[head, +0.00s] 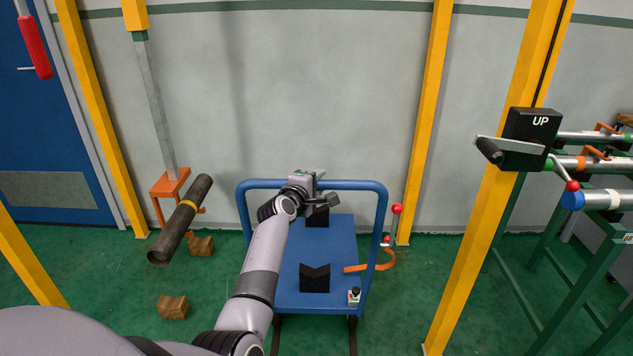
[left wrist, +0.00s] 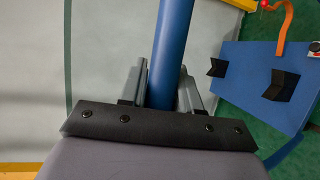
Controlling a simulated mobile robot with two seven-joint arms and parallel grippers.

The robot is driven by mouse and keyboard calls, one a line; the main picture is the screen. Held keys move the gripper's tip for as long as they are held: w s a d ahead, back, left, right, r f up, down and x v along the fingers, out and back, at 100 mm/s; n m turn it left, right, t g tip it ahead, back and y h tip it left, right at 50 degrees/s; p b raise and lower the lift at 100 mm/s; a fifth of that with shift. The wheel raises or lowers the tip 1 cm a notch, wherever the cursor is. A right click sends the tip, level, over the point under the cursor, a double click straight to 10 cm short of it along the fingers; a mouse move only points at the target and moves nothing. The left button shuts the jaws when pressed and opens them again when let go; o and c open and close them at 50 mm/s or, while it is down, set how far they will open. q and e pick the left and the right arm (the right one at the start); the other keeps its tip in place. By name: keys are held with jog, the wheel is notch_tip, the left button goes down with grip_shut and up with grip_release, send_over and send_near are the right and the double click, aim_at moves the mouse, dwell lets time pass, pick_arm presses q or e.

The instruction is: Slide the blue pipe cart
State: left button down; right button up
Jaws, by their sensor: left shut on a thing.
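The blue pipe cart (head: 341,246) stands on the green floor near the wall, with a flat deck and a raised tubular handle (head: 352,185) at its far end. Two black V-blocks (head: 315,279) sit on the deck. The deck (left wrist: 258,80) also shows there at the right. My arm hides part of the cart's left side. My right gripper is not in view.
A dark pipe with a yellow band (head: 190,203) is tilted at an orange stand (head: 170,184) on the left. Wooden blocks (head: 172,307) lie on the floor nearby. Yellow posts (head: 425,130) and a green pipe rack (head: 560,292) stand to the right. A red-knobbed lever (head: 396,222) is beside the cart.

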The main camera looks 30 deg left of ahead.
pick_arm(q)
jog(key=shift+a+r, duration=0.25)
jog(key=shift+r, duration=0.2)
jog(key=c, duration=1)
grip_release()
jog(key=shift+w, duration=0.1)
jog(key=shift+o, duration=0.6)
jog(key=shift+w+f, duration=0.15)
jog(key=shift+f, duration=0.2)
jog(key=shift+d, duration=0.1)
jog(key=shift+s+d, duration=0.1)
jog(key=shift+s, duration=0.4)
jog(key=p+v, duration=0.1)
jog(key=v, duration=0.5)
jog(key=shift+s+r, duration=0.1)
